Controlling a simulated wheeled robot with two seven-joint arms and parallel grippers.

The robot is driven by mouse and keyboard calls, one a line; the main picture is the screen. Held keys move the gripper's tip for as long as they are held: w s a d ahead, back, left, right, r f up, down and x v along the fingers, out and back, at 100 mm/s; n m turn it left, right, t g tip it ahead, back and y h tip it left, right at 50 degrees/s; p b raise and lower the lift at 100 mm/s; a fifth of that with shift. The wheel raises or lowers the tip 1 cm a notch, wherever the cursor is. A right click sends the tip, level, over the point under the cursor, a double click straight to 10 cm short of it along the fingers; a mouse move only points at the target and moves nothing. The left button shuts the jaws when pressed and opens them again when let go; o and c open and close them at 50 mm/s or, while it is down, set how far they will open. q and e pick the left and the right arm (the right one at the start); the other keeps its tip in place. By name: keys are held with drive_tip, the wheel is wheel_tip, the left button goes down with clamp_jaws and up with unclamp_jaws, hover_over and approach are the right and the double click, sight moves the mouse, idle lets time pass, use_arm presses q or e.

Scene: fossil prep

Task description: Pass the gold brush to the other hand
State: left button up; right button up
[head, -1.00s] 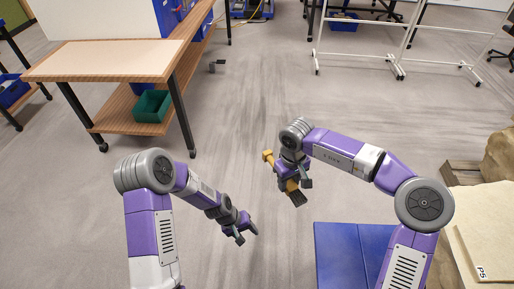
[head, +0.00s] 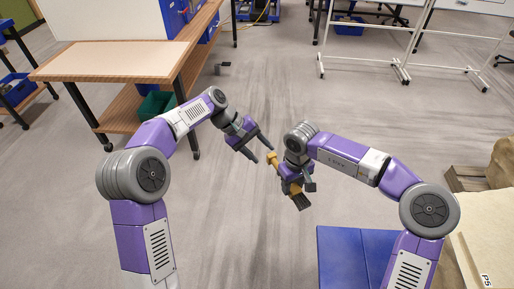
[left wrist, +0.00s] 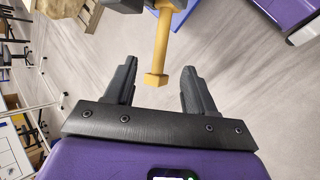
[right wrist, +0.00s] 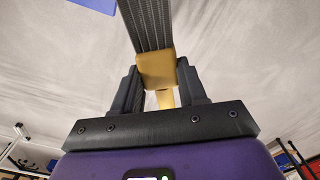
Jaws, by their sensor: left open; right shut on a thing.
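The gold brush (head: 301,200) has a gold handle and ferrule with dark bristles. My right gripper (head: 297,184) is shut on it, and the handle end points up and left in the head view. In the right wrist view the jaws (right wrist: 158,85) clasp the gold block (right wrist: 157,70) below the dark bristles. My left gripper (head: 262,152) is open and empty, its fingers reaching toward the handle end. In the left wrist view the handle end (left wrist: 157,78) shows between the two spread fingers (left wrist: 158,85), apart from both.
A blue mat (head: 350,258) lies at the lower right. A pale slab (head: 488,245) is at the right edge.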

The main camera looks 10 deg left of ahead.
use_arm(q)
drive_tip(key=x, duration=1.1)
drive_tip(key=c, duration=0.9)
clamp_jaws()
use_arm(e)
drive_tip(key=o, duration=1.1)
drive_tip(key=shift+o, duration=0.2)
drive_tip(key=shift+r, duration=0.1)
